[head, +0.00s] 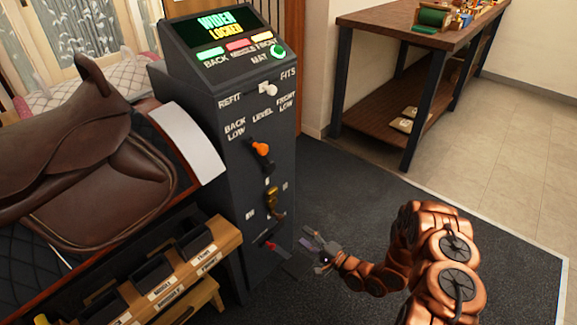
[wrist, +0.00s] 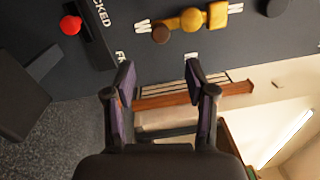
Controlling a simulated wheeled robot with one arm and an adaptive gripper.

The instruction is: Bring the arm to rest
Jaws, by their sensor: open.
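My copper-coloured arm (head: 440,265) reaches in from the lower right of the head view. My gripper (head: 318,248) is open and empty, just right of the console's lower part. In the wrist view my gripper (wrist: 160,80) shows two spread fingers with purple pads and nothing between them. The dark control console (head: 235,130) stands left of it. Its red knob (head: 271,245) is low on the face, also seen in the wrist view (wrist: 70,25). A yellow handle (head: 271,198) is above it, and also shows in the wrist view (wrist: 192,19). The fingers appear apart from both.
An orange knob (head: 261,149) and a white knob (head: 268,89) sit higher up. A brown saddle (head: 85,160) and a wooden rack of labelled bins (head: 225,240) are left. A workbench (head: 400,25) stands behind. Dark floor mat is clear between.

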